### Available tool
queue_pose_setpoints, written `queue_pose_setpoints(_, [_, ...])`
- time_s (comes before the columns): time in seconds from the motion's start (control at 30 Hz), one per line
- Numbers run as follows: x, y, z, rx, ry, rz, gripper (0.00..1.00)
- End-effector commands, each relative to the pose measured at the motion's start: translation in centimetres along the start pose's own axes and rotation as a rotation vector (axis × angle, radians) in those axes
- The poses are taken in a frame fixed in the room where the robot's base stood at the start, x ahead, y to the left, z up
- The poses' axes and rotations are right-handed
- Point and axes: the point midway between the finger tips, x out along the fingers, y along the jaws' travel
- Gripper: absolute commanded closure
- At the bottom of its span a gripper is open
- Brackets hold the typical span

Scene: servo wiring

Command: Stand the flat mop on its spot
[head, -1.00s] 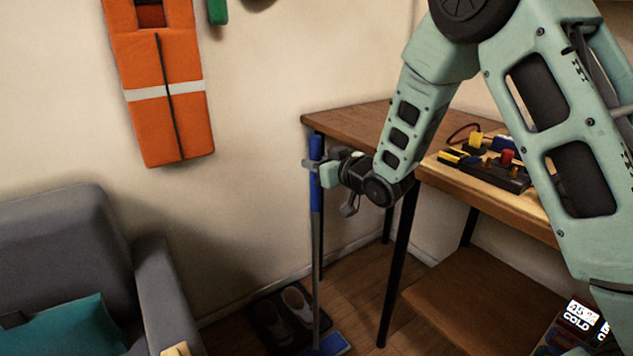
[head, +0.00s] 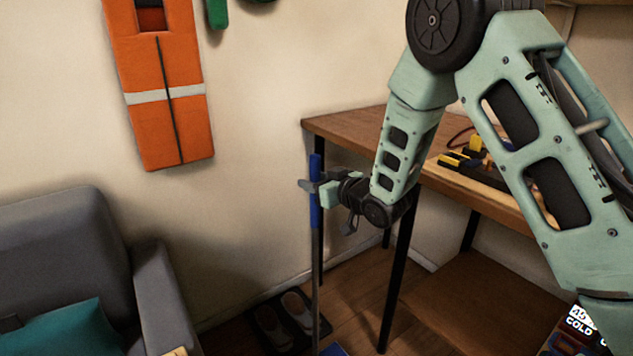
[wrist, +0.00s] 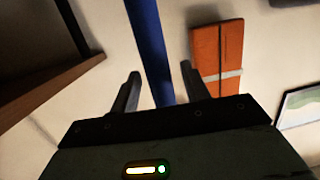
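The flat mop stands nearly upright in the head view, with a blue upper handle (head: 315,215), a thin grey pole (head: 316,275) and a blue foot (head: 335,350) mostly cut off by the bottom edge. In the wrist view the blue handle (wrist: 150,45) passes between the two fingers of my gripper (wrist: 160,82). The fingers are apart, with a clear gap on the right of the handle. The floor contact and the mop's spot cannot be made out.
A wooden table (head: 350,128) with dark legs stands right behind the mop. A tray with shoes (head: 285,320) lies to its left on the floor. A grey armchair (head: 70,240) is at left. An orange vest (head: 165,120) hangs on the wall.

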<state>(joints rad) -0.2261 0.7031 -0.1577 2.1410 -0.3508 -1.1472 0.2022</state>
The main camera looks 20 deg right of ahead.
Motion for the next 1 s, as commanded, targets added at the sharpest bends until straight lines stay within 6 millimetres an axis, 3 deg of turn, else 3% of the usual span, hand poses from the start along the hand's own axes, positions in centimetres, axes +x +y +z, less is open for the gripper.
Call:
queue_pose_setpoints(0.23, [-0.5,0.0,-0.3,0.0,-0.001,0.001,0.54])
queue_pose_setpoints(0.7, [-9.7,0.1,-0.3,0.001,0.0,0.003,0.54])
queue_pose_setpoints(1.0, [-12.1,0.0,-0.3,0.001,0.0,0.001,0.54])
